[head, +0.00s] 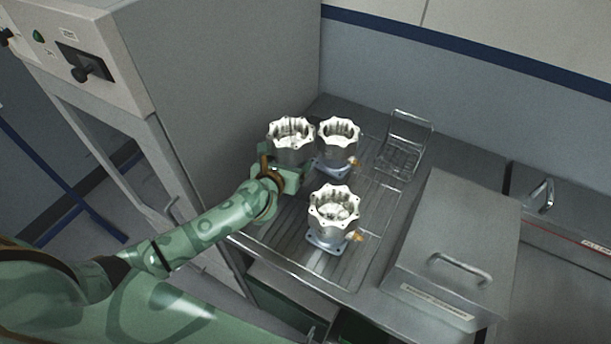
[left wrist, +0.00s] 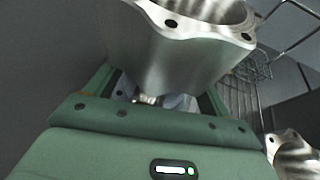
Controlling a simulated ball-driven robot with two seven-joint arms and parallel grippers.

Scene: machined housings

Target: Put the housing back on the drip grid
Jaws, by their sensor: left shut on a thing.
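My left gripper (head: 284,172) is shut on a silver machined housing (head: 290,136) with a scalloped, open top. The held housing is upright at the back left of the drip grid (head: 283,238); the gripper hides its base, so I cannot tell whether it touches the grid. In the left wrist view this housing (left wrist: 175,58) fills the top, between the fingers. A second housing (head: 339,139) stands on the grid just right of it. A third housing (head: 333,213) stands upright nearer the front. My right gripper is not in view.
A wire basket (head: 402,155) stands at the back right of the grid. A closed steel lid with a handle (head: 458,245) is to the right. A tall grey cabinet (head: 215,85) rises close on the left. Bare grid shows at the front left.

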